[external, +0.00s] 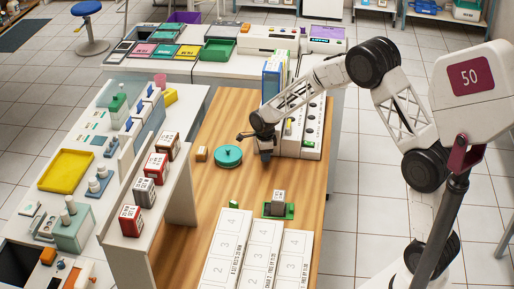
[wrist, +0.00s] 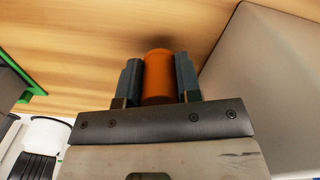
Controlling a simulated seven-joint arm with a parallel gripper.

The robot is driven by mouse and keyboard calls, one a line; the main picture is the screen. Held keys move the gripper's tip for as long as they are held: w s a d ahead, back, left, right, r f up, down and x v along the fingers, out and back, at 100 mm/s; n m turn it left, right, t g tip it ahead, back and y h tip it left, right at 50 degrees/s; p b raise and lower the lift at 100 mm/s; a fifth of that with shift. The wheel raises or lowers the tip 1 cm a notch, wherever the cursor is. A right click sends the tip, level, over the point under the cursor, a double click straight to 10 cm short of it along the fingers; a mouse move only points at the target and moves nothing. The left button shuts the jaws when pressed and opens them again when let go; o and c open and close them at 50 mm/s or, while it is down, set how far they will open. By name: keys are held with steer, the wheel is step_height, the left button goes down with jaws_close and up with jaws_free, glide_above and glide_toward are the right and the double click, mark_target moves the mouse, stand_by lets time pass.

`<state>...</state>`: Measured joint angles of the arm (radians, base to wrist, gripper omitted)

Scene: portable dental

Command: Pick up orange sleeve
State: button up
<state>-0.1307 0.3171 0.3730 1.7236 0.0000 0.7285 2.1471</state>
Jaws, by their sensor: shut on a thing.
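The orange sleeve (wrist: 158,78) is a small orange cylinder in the wrist view. It sits between the two dark fingers of my gripper (wrist: 158,80), which are shut on it from both sides. Behind it is the wooden table surface, and I cannot tell whether the sleeve touches it. In the external view my gripper (external: 265,153) is low over the table, beside the white boxes. The sleeve is hidden in that view.
White boxes (external: 311,140) stand close on the right. A green tray (external: 289,211) and numbered white boxes (external: 262,240) are nearer the front. A shelf with small boxes (external: 157,168) is at left.

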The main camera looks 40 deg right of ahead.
steer(key=s, duration=0.5)
steer(key=s+d+r, duration=0.1)
steer(key=s, duration=0.3)
steer(key=s+d, duration=0.1)
steer(key=s, duration=0.4)
steer(key=shift+s+r, duration=0.15)
steer(key=shift+s, duration=0.2)
